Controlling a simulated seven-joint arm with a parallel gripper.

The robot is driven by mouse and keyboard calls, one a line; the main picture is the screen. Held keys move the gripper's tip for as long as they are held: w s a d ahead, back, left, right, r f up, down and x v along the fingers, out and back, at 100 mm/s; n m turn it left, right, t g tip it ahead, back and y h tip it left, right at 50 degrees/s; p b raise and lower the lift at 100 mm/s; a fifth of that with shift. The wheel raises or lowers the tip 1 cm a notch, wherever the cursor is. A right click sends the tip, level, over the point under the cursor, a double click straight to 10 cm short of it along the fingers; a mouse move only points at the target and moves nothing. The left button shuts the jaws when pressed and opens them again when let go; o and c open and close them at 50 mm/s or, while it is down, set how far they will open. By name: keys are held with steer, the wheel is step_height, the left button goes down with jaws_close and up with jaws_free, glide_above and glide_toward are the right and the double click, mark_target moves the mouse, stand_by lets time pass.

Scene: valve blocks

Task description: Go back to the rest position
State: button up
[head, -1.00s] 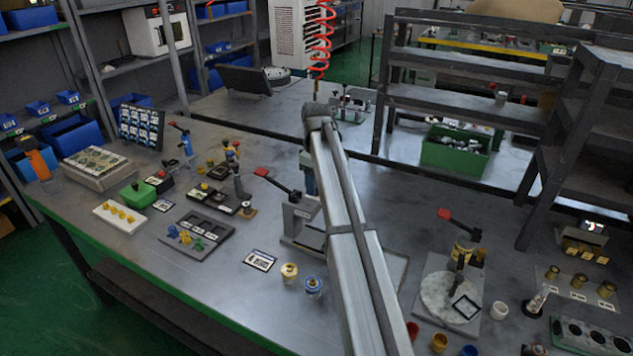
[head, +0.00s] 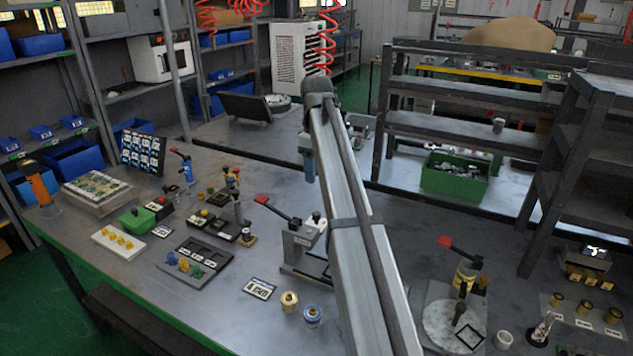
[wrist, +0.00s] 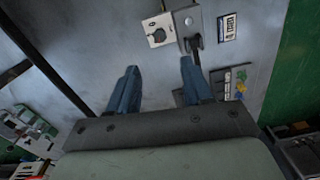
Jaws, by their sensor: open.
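My gripper (wrist: 157,68) is open and empty in the wrist view, with its two blue fingers apart above the grey workbench (wrist: 85,75). In the head view my gripper (head: 308,168) hangs from the raised end of my arm, above the bench's back part. Its fingertips are too small there to tell apart. A grey press-like fixture (head: 298,240) with a red-tipped lever stands below it, partly hidden by my arm. In the wrist view the fixture (wrist: 187,22) lies beyond the fingertips, apart from them.
A black tray (head: 200,255) with small coloured parts and two lidded jars (head: 289,301) stand left of my arm. A round-plate fixture (head: 440,322) with a red-tipped lever stands to the right. A dark shelf rack (head: 470,100) and a green crate (head: 452,180) are behind.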

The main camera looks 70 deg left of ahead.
steer(key=shift+r, duration=0.45)
stand_by(0.3)
